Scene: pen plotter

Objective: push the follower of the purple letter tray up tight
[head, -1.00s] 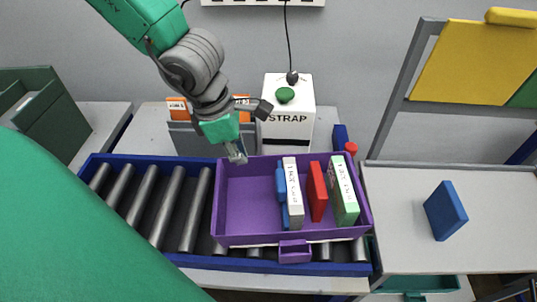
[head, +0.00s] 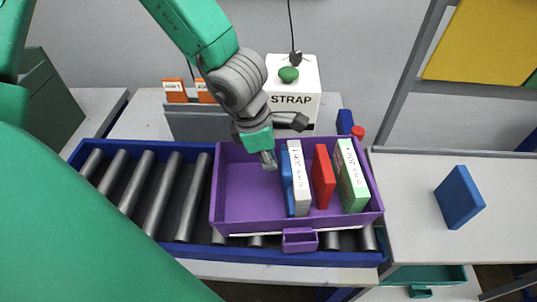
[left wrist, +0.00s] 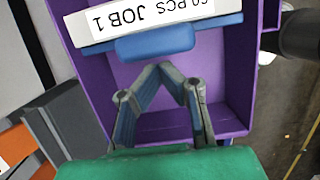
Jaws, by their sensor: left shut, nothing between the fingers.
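The purple letter tray (head: 243,205) sits on the roller conveyor. Its blue follower (head: 287,182) stands upright in the tray, close against the left face of a white labelled box (head: 300,178). To the right a red box (head: 323,177) and a pale green box (head: 351,178) stand with gaps between them. My left gripper (head: 269,160) is shut and empty, its tips low over the tray, just left of the follower's far end. In the left wrist view the shut fingertips (left wrist: 168,70) point at the blue follower (left wrist: 155,42); I cannot tell whether they touch it.
The conveyor's rollers (head: 158,195) lie bare left of the tray. A white STRAP box with a green button (head: 289,75) stands behind it. The tray's left part is empty.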

